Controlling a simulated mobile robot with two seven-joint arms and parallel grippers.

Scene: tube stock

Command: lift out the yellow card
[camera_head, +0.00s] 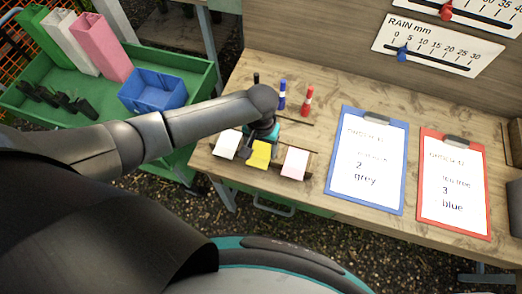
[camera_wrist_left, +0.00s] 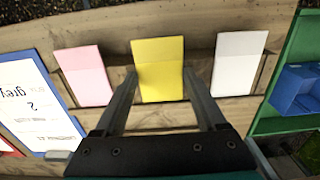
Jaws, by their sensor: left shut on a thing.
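The yellow card (camera_head: 259,155) is in the middle of a row of three cards at a wooden holder (camera_head: 309,166) on the bench. It shows between my fingers in the left wrist view (camera_wrist_left: 159,85). My left gripper (camera_head: 263,143) has come down over the holder and is shut on the yellow card, one finger at each side edge. It also shows in the left wrist view (camera_wrist_left: 160,75). Whether the card's lower edge is clear of the holder I cannot tell. My right gripper is not in view.
A white card (camera_head: 227,144) and a pink card (camera_head: 295,163) flank the yellow one, close by. Markers (camera_head: 306,101) stand behind. Blue (camera_head: 345,115) and red (camera_head: 484,185) clipboards lie right. A green tray (camera_head: 190,101) with a blue box (camera_head: 152,93) is left.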

